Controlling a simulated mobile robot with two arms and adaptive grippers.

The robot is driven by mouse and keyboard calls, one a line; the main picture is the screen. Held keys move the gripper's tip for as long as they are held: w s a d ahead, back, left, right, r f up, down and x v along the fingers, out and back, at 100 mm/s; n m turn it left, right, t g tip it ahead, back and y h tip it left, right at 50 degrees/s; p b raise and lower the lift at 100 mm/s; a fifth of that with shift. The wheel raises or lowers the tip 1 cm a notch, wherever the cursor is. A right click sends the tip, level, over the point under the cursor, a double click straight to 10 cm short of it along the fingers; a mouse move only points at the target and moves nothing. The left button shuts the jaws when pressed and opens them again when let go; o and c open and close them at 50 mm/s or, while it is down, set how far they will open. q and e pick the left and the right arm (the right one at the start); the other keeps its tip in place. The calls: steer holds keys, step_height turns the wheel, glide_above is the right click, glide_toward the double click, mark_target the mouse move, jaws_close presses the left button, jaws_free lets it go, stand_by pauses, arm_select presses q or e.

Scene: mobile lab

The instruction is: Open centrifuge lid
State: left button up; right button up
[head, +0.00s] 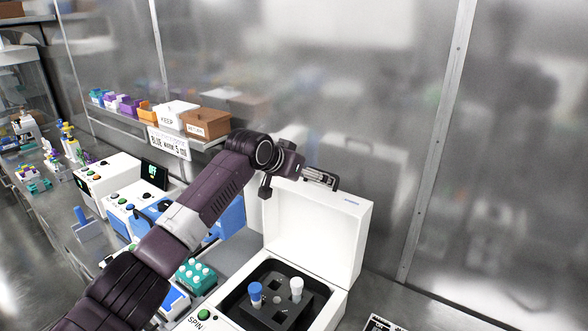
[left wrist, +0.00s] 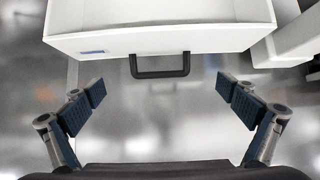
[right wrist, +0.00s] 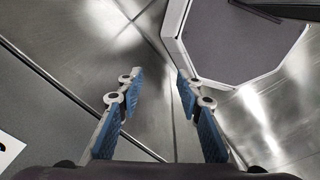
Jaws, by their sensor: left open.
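The white centrifuge (head: 337,318) stands on the bench at the lower middle of the head view. Its lid (head: 318,232) is raised and stands roughly upright, so the dark rotor (head: 275,309) shows with a blue-capped tube (head: 256,292) and a white-capped tube (head: 296,288). My left gripper (left wrist: 161,88) is at the lid's top edge. It is open, with its fingers apart on either side of the black lid handle (left wrist: 160,74), not closed on it. My right gripper (right wrist: 159,82) is open and empty above a metal surface, away from the centrifuge.
White-and-blue instruments (head: 110,186) and a teal rack (head: 196,276) stand left of the centrifuge. A shelf (head: 118,122) with several boxes runs along the wall behind. The metal wall is close behind the lid. An octagonal grey-and-white object (right wrist: 235,40) shows in the right wrist view.

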arm_select(q)
steer(key=v, duration=0.7)
steer(key=shift+s+r, duration=0.2)
steer(key=shift+s, duration=0.05)
steer(key=shift+a, duration=0.1)
